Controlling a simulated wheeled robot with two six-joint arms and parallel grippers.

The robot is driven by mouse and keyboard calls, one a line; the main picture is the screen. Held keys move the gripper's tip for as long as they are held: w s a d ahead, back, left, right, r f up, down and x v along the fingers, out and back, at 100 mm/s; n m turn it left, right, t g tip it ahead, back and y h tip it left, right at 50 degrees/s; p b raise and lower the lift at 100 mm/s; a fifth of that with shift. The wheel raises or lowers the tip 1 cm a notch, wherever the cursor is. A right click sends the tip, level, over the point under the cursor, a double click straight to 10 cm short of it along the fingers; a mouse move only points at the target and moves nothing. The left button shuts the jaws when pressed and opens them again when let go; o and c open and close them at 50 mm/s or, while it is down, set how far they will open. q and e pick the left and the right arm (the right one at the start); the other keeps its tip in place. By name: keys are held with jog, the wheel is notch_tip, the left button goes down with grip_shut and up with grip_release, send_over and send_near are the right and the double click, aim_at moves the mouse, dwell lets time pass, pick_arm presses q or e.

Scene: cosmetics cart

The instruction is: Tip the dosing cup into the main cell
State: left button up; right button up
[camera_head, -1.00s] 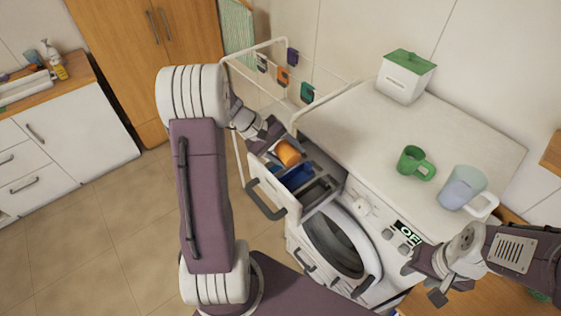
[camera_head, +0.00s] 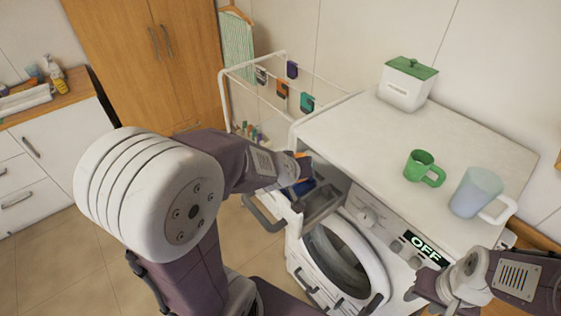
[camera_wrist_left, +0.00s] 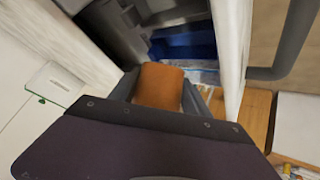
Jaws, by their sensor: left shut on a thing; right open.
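The orange dosing cup (camera_wrist_left: 160,86) sits between the fingers of my left gripper in the left wrist view, and the gripper is shut on it. In the head view my left gripper (camera_head: 303,168) is over the open detergent drawer, and its arm hides most of the cup. The drawer (camera_head: 292,212) has a blue compartment (camera_head: 299,188) and a grey compartment (camera_head: 322,202). The blue part also shows beyond the cup in the left wrist view (camera_wrist_left: 185,43). Nothing visible marks which is the main cell. My right gripper (camera_head: 428,291) is open and empty before the machine's front.
The washing machine top (camera_head: 350,133) holds a green mug (camera_head: 420,168), a translucent jug (camera_head: 475,192) and a white box with a green lid (camera_head: 407,84). A drying rack (camera_head: 240,72) with small clips stands behind the drawer. The display reads OFF.

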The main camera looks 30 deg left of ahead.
pick_arm(q)
jog(key=shift+s+d, duration=0.1)
jog(key=shift+s, duration=0.05)
jog(key=shift+d+f+t+y+b, duration=0.15)
jog(key=shift+f+t+y+b, duration=0.2)
jog(key=shift+b, duration=0.8)
jog(key=shift+f+b, duration=0.1)
jog(key=shift+b, duration=0.25)
jog(key=y+b, duration=0.1)
jog(key=b, duration=0.1)
jog(key=s+d+m+t+b, duration=0.1)
jog(key=b, duration=0.1)
jog(key=shift+d+f+y, duration=0.1)
jog(key=shift+d+y, duration=0.2)
jog(key=shift+y, duration=0.05)
jog(key=shift+s+d+r+t+y+b, duration=0.1)
jog(key=shift+d+r+t+y+b, duration=0.1)
jog(key=shift+d+t+y+b, duration=0.15)
jog(key=shift+s+d+f+m+t+y+b, duration=0.1)
jog(key=shift+s+f+m+t+y+b, duration=0.2)
jog(key=shift+b, duration=0.85)
jog(key=shift+d+r+b, duration=0.15)
jog(key=shift+r+b, duration=0.05)
jog(key=shift+b, duration=0.2)
jog(key=shift+r+m+t, duration=0.15)
jog(key=shift+m+t, duration=0.15)
